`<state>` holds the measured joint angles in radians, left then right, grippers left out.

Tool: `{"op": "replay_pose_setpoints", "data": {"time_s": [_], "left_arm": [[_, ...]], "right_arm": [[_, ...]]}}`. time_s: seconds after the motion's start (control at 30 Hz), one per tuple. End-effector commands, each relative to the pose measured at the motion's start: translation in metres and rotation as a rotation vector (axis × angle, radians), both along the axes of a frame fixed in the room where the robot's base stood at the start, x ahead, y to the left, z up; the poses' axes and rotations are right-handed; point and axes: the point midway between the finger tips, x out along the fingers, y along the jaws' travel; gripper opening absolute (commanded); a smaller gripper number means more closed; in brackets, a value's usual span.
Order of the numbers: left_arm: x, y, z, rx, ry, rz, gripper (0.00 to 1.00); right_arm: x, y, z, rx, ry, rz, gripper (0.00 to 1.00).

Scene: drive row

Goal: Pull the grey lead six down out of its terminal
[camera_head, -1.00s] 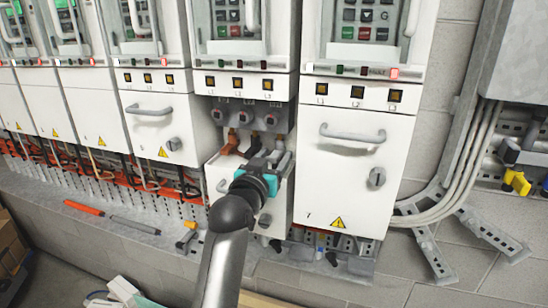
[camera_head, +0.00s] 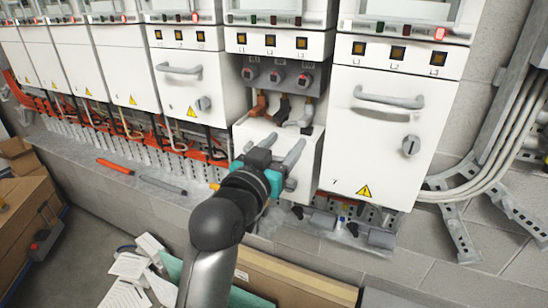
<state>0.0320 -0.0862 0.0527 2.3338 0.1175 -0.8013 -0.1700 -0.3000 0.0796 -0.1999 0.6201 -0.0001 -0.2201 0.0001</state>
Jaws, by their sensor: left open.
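The open bay of the sixth unit holds a dark terminal block (camera_head: 276,76) with several round reddish terminals in a row. Below it hang an orange-brown lead (camera_head: 260,106), a black lead (camera_head: 283,108) and, at the right, the grey lead (camera_head: 307,114). The leads' upper ends are close under the block; I cannot tell how firmly the grey one sits. My left gripper (camera_head: 282,143), with a teal body, is open, in front of the white lower cover and below the leads. Nothing shows between its fingers. My right gripper is not in view.
A white door (camera_head: 385,130) with a handle and knob stands at the right of the bay, another door (camera_head: 190,85) at its left. A ledge below carries an orange tool (camera_head: 115,166) and a grey one (camera_head: 163,186). Cardboard boxes (camera_head: 30,205) and papers lie on the floor.

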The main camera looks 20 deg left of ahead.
Motion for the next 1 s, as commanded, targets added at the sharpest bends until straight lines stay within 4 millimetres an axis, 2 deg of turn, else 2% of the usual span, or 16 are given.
{"op": "replay_pose_setpoints", "data": {"time_s": [0.1,0.33,0.87,0.93,1.0], "left_arm": [[-0.019,0.000,-0.002,0.001,0.002,-0.001,0.57],[-0.039,0.001,-0.001,0.000,0.001,0.000,0.57],[-0.042,0.001,0.000,0.000,0.001,0.000,0.57],[-0.041,0.001,-0.004,0.000,0.007,-0.001,0.57],[-0.037,0.000,-0.018,0.000,0.029,-0.004,0.57]], "right_arm": [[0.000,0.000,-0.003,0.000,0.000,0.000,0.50],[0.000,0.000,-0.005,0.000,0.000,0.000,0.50],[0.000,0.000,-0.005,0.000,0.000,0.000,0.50],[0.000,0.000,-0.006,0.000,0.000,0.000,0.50],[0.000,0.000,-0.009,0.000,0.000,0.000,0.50]]}}
